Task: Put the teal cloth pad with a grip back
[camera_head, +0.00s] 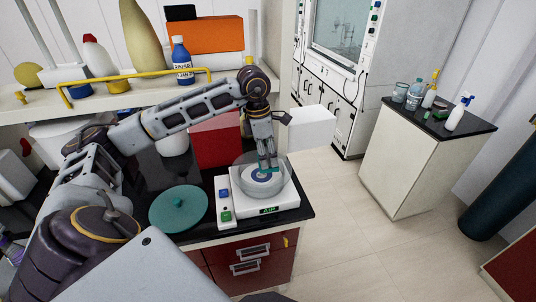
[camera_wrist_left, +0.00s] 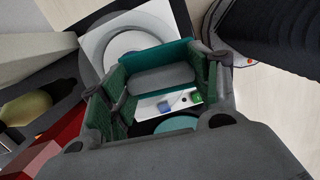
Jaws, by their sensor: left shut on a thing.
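My left gripper (camera_head: 267,165) is shut on a small teal pad with a grey grip. In the left wrist view the pad's teal edge (camera_wrist_left: 128,62) shows around its grey grip (camera_wrist_left: 163,78), between the fingers (camera_wrist_left: 160,95). In the head view only a little of the teal pad (camera_head: 268,169) shows at the fingertips. It is over a clear round dish on a white device (camera_head: 286,203); I cannot tell whether it touches the dish. A teal disc (camera_head: 178,209) with a small knob lies on the dark counter left of the device. My right gripper is not in view.
A red box (camera_head: 215,143) stands behind the device. A shelf behind holds a blue bottle (camera_head: 182,62), an orange box (camera_head: 205,34) and a yellow rail (camera_head: 140,78). A side cabinet (camera_head: 403,160) with bottles stands at the right, across open floor.

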